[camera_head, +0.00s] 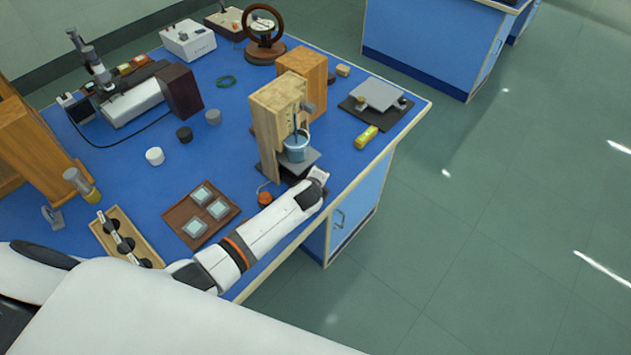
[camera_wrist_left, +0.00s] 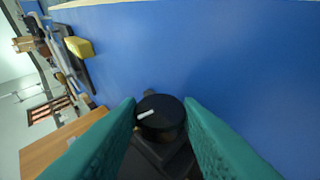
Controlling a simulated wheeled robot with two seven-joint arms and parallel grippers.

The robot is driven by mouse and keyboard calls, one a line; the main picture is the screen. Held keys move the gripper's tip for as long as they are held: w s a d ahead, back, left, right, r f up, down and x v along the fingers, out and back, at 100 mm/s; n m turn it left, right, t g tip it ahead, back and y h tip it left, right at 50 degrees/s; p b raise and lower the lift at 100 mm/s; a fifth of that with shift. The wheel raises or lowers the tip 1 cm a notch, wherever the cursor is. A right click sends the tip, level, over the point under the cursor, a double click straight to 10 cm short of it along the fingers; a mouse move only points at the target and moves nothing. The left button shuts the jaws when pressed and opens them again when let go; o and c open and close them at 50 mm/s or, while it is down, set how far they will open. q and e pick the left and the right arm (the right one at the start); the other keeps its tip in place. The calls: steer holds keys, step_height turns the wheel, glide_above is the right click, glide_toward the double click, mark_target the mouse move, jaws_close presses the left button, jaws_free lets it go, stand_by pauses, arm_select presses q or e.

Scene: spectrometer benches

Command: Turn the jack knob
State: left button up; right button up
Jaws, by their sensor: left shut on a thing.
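The jack knob (camera_wrist_left: 165,124) is a black round knob with a white pointer mark, seen in the left wrist view between my two teal fingers. My left gripper (camera_wrist_left: 160,104) is shut on it, one finger on each side. In the head view my left gripper (camera_head: 318,176) is at the front right of the wooden stand, beside the jack, and hides the knob. My right gripper is not in view.
A wooden stand (camera_head: 267,134) rises behind the beaker. A brown tray (camera_head: 178,214) with several square pieces lies left of my arm. The bench edge is close.

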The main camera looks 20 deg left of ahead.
arm_select(q)
steer(key=o, duration=1)
steer(key=shift+r, duration=0.1)
